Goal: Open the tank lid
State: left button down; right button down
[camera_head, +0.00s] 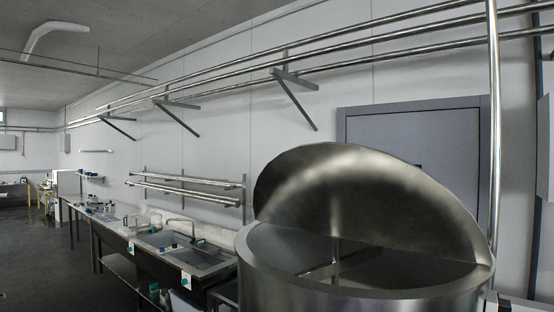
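The tank (345,303) is a large round steel vat at the lower right of the head view. Its lid (385,190) is a half-round steel plate that stands raised and tilted over the far half of the rim. The near half of the tank's mouth is open, and a steel stirring shaft shows inside. Neither of my grippers is in the head view, so I cannot tell their state or whether one touches the lid.
A long steel counter (125,240) with sinks runs along the wall left of the tank. A vertical steel pipe (494,130) stands close behind the lid's right end. The floor at the far left (35,270) is clear.

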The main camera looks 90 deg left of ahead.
aim_at(355, 192)
jog(key=k, duration=0.3)
jog(key=u, duration=1)
